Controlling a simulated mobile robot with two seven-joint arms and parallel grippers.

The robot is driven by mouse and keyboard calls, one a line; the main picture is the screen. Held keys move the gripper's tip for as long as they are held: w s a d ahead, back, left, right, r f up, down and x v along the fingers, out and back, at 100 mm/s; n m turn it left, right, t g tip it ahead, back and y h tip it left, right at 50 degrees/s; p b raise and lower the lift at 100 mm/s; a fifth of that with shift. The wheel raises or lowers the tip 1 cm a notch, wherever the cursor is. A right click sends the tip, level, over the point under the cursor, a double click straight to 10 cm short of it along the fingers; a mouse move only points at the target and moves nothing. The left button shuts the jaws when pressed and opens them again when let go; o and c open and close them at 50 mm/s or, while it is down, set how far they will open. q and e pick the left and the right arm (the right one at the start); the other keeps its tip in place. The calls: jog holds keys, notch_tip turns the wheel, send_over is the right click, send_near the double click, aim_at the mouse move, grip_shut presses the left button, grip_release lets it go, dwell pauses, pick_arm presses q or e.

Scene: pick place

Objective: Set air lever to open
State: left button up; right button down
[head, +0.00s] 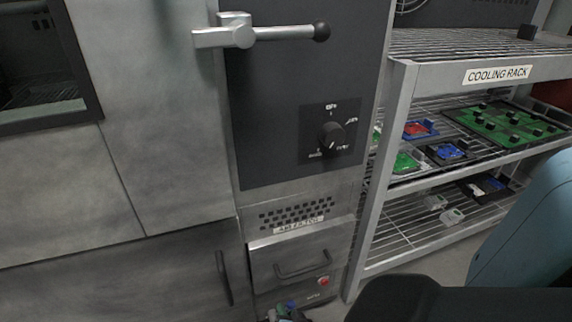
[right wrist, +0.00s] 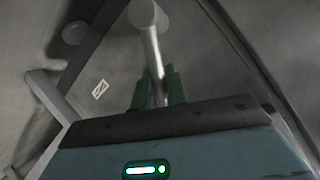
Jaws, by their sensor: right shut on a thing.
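In the right wrist view, my right gripper (right wrist: 158,92) has its two green fingers closed around a grey metal lever rod (right wrist: 152,48). The rod runs up to a round grey end (right wrist: 148,14). I see no writing that names it as the air lever. In the head view, small green and blue parts (head: 284,312) show at the bottom edge below the drawer; they are too cut off to identify for certain. My left gripper is not in view.
A large door handle (head: 262,34) with a black ball crosses the dark panel, above a black dial (head: 331,136). Below is a drawer (head: 302,264) with a handle. A cooling rack (head: 400,110) with trays stands at the right. Grey cabinet fronts (head: 150,120) fill the left.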

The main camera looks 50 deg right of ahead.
jog(key=shift+a, duration=0.15)
jog(key=c, duration=1.4)
grip_release()
jog(key=p+v, duration=0.3)
jog(key=v, duration=0.4)
jog(key=shift+s+p, duration=0.3)
jog(key=shift+p, duration=0.05)
jog(key=shift+a+r, duration=0.15)
